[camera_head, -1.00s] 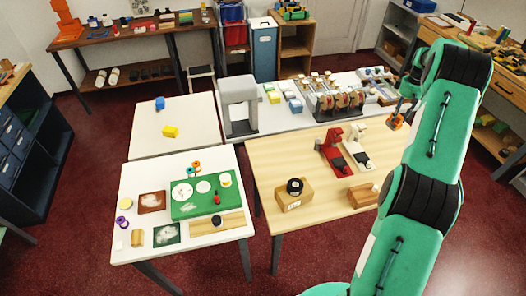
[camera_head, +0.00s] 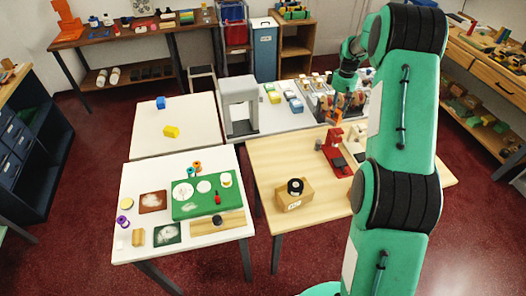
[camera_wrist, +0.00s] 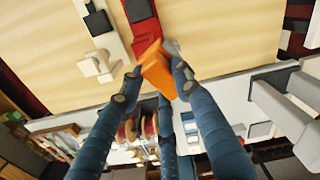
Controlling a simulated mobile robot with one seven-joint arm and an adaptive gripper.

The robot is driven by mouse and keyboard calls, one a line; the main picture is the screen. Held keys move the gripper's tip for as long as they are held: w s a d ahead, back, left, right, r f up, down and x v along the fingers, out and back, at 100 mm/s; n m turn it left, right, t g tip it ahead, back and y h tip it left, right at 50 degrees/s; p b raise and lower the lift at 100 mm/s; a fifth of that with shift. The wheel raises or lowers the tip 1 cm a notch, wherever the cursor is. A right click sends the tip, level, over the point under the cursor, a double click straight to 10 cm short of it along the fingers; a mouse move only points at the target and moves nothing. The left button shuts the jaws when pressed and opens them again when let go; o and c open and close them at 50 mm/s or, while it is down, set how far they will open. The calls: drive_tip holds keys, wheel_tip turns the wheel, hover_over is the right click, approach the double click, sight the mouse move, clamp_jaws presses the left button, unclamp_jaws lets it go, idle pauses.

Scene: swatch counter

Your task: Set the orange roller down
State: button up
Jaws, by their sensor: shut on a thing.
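The orange roller (camera_wrist: 155,68) is held between the dark blue fingers of my gripper (camera_wrist: 158,80) in the wrist view. In the head view, the small orange roller (camera_head: 338,118) shows at my gripper (camera_head: 342,100), above the back part of the light wooden table (camera_head: 264,157). It appears off the table surface in the wrist view. My fingers cover part of it, so its full shape is hidden.
A red stand (camera_head: 333,148) and a white stand (camera_head: 357,142) are on the wooden table, near below my gripper. A cardboard box with a black roll (camera_head: 295,187) is at front left. A grey arch (camera_head: 240,105) stands behind left. The table's left middle is clear.

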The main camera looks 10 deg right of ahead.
drive_tip(key=s+a+n, duration=0.2)
drive_tip(key=s+a, duration=0.1)
drive_tip(key=a, duration=1.3)
drive_tip(key=s+a+n, duration=0.2)
drive_tip(key=s+a, duration=0.1)
drive_tip(key=a, duration=1.3)
wheel_tip(320, 180, down, 16)
drive_tip(key=shift+w, duration=0.1)
drive_tip(key=w+f, duration=0.1)
drive_tip(key=w, duration=1.4)
drive_tip(key=shift+w+d+f+p, duration=0.25)
drive_tip(key=shift+w+d+p, duration=0.1)
drive_tip(key=shift+w, duration=0.05)
drive_tip(key=shift+f, duration=0.1)
drive_tip(key=shift+f, duration=1.7)
